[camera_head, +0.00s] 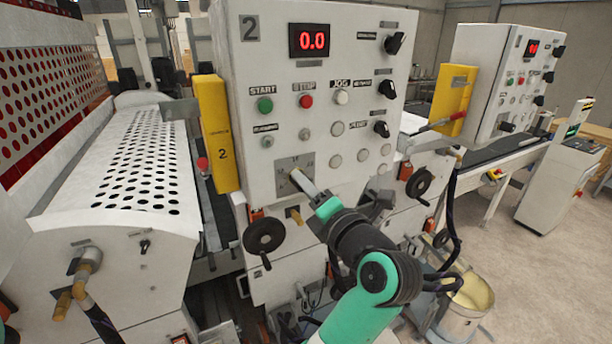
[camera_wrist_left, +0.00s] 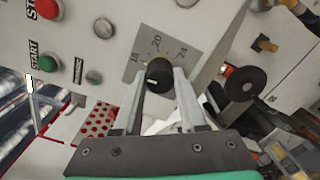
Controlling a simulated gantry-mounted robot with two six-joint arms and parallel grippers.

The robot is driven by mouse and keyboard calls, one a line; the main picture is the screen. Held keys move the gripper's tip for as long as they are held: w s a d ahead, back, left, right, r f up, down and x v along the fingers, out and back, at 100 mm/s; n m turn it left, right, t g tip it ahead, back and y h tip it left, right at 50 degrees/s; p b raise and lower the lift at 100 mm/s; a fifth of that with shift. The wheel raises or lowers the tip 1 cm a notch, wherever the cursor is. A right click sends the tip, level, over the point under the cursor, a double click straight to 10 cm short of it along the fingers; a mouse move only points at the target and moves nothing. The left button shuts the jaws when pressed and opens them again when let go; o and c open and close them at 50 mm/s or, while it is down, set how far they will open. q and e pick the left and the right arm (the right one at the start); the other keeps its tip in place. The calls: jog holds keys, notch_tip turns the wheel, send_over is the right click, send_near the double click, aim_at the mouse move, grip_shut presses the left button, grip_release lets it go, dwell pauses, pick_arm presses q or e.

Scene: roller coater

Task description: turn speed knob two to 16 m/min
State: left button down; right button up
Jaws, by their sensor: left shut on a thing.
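The speed knob (camera_wrist_left: 158,76) is a round black knob on a grey dial plate (camera_head: 294,163) low on the front of the panel marked 2. In the left wrist view the dial plate (camera_wrist_left: 136,66) shows the numbers 20 and 24 and another partly clear number. My left gripper (camera_head: 302,183) reaches up to the dial from below right. In the left wrist view its two fingers (camera_wrist_left: 160,84) stand on either side of the knob, shut on it. The knob's pointer is not clear. The red display (camera_head: 313,40) above reads 0.0. My right gripper is not in view.
Above the dial are a green START button (camera_head: 265,104), a red STOP button (camera_head: 306,101), a white JOG button (camera_head: 342,97) and black selector knobs (camera_head: 387,90). A handwheel (camera_head: 264,237) sits below left of the dial. A yellow post (camera_head: 216,132) stands left of the panel.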

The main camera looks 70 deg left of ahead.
pick_arm(q)
jog(key=shift+m, duration=0.3)
jog(key=shift+c, duration=2.4)
grip_release()
jog(key=d+b, duration=0.2)
jog(key=d, duration=0.9)
jog(key=shift+w+d+b, duration=0.3)
